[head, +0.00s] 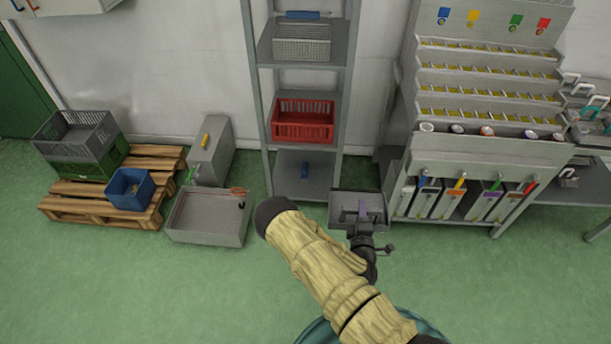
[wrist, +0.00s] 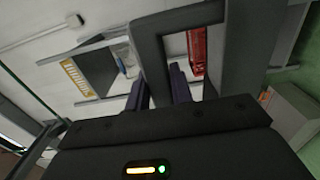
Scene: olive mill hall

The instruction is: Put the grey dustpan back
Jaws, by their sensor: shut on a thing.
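The grey dustpan (head: 340,222) is in the head view, in front of the shelf rack's lower right side and left of the dispenser stand. In the wrist view, my purple fingers (wrist: 165,88) are at a grey frame-like part of the dustpan (wrist: 150,55), which fills the upper middle. The exact grip contact is partly hidden by my gripper's body. I cannot tell whether the dustpan touches the rack.
A dispenser stand (head: 480,160) is at right. A grey bin (head: 208,228) and pallet (head: 75,205) are left. Front floor is clear.

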